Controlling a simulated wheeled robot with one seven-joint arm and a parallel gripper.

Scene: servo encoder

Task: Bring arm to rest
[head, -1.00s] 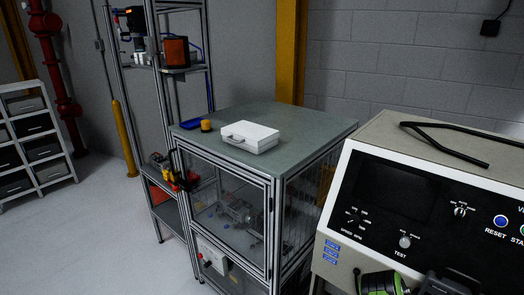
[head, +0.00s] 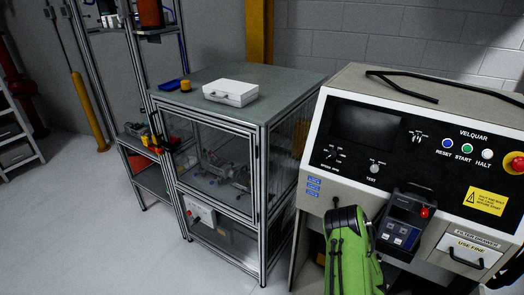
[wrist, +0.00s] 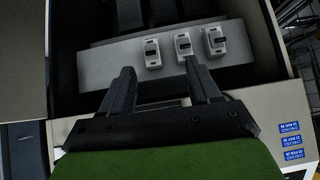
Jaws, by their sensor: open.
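My gripper (wrist: 160,70) is open in the wrist view, its two dark fingers apart with nothing between them. The fingers point into a dark recess of a light-coloured cabinet, toward a grey ledge (wrist: 100,72) with three small white modules (wrist: 183,46) on it. I cannot tell whether the fingertips touch the ledge. My green arm (head: 352,262) stands in front of the console (head: 330,150) in the head view. My gripper cannot be made out there.
A black unit with a red knob (head: 405,222) sits beside my arm on the console front. A framed cabinet (head: 215,165) stands to the left, with a white case (head: 231,92), a blue tray (head: 170,83) and a yellow item (head: 185,85) on top. Open floor (head: 100,230) lies at left.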

